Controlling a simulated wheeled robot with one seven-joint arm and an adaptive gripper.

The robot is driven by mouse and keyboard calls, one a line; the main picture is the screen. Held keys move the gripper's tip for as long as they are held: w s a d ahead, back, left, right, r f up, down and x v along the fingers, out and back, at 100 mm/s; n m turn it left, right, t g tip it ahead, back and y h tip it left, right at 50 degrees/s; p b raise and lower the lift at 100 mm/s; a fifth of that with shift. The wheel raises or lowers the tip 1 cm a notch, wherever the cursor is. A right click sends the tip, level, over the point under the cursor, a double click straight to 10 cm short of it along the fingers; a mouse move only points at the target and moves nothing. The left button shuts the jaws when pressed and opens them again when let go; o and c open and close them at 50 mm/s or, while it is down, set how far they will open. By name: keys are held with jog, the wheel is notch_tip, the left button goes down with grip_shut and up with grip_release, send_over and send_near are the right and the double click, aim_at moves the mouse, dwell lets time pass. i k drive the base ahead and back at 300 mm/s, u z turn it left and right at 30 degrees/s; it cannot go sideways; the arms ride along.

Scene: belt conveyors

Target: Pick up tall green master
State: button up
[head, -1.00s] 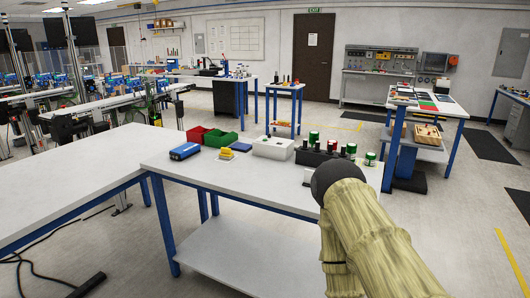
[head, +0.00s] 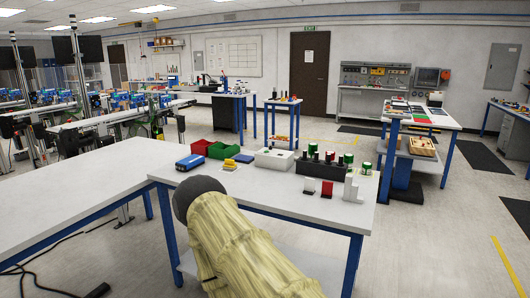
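Several green-topped cylinders stand at the right end of the white table (head: 290,205). One is a green and white cylinder (head: 366,169) at the right; another green-topped one (head: 348,159) is just left of it, by a dark holder (head: 318,168). A further green top (head: 313,148) shows behind the holder. I cannot tell which is the tall green master. My arm, with a pale yellow cover and a dark rounded joint, crosses the lower left, in front of the table. My gripper does not show.
On the table are a blue device (head: 190,162), a red bin (head: 202,147), a green bin (head: 223,150), a yellow piece (head: 230,164), a white box (head: 274,159), a red block (head: 327,188) and a white stepped block (head: 350,188). Bare tabletop lies along the front.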

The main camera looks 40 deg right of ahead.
aim_at(312, 147)
jog(key=u, duration=0.25)
jog(key=i, duration=1.1)
jog(key=z, duration=0.65)
jog(key=i, duration=0.75)
jog(key=z, duration=0.9)
